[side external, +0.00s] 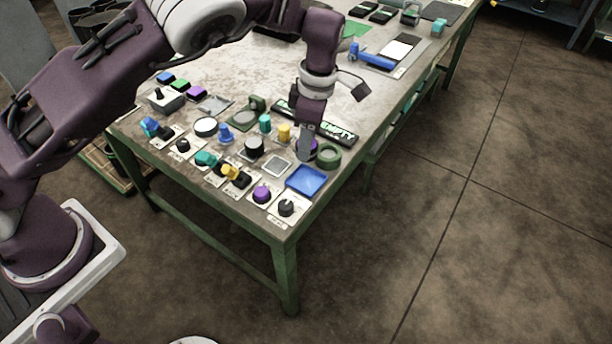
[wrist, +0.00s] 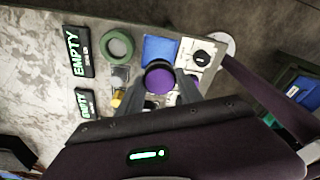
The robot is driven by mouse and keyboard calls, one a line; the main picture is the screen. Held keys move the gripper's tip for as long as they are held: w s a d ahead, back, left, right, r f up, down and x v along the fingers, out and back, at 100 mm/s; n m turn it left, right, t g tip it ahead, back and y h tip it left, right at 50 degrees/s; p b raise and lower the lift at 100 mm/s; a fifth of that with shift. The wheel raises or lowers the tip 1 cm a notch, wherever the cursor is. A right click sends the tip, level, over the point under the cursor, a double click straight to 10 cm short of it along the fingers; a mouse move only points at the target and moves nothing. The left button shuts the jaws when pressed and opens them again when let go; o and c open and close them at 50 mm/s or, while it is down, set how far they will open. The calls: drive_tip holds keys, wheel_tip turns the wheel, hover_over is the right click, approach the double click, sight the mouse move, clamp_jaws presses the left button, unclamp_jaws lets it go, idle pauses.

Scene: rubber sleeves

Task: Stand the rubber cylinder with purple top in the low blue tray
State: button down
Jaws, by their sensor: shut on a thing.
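The rubber cylinder with the purple top (wrist: 158,82) is between my fingertips in the wrist view, its round purple face toward the camera with a dark rim. My gripper (wrist: 160,88) is shut on it. In the side view my gripper (side external: 307,150) points down behind the blue tray, and only a bit of purple shows at the fingers. The low blue tray (side external: 306,181) is empty where visible and lies near the table corner. It also shows in the wrist view (wrist: 160,48), just beyond the cylinder, which hides its near edge. The cylinder's underside is hidden.
A green ring (side external: 328,156) lies right beside the tray. A grey square plate (side external: 276,166) is to its left. A purple knob (side external: 262,194) and a black dial (side external: 287,208) stand in front. Several coloured pieces crowd the left. A black EMPTY sign (side external: 338,134) lies behind.

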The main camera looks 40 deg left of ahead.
sight(314, 145)
wheel_tip(314, 145, down, 9)
drive_tip(key=shift+r, duration=0.15)
drive_tip(key=c, duration=0.8)
unclamp_jaws()
drive_tip(key=r, duration=0.4)
drive_tip(key=d+r, duration=0.1)
drive_tip(key=r, duration=0.7)
drive_tip(key=shift+w+d, duration=0.15)
drive_tip(key=shift+w, duration=0.15)
drive_tip(key=shift+r, duration=0.1)
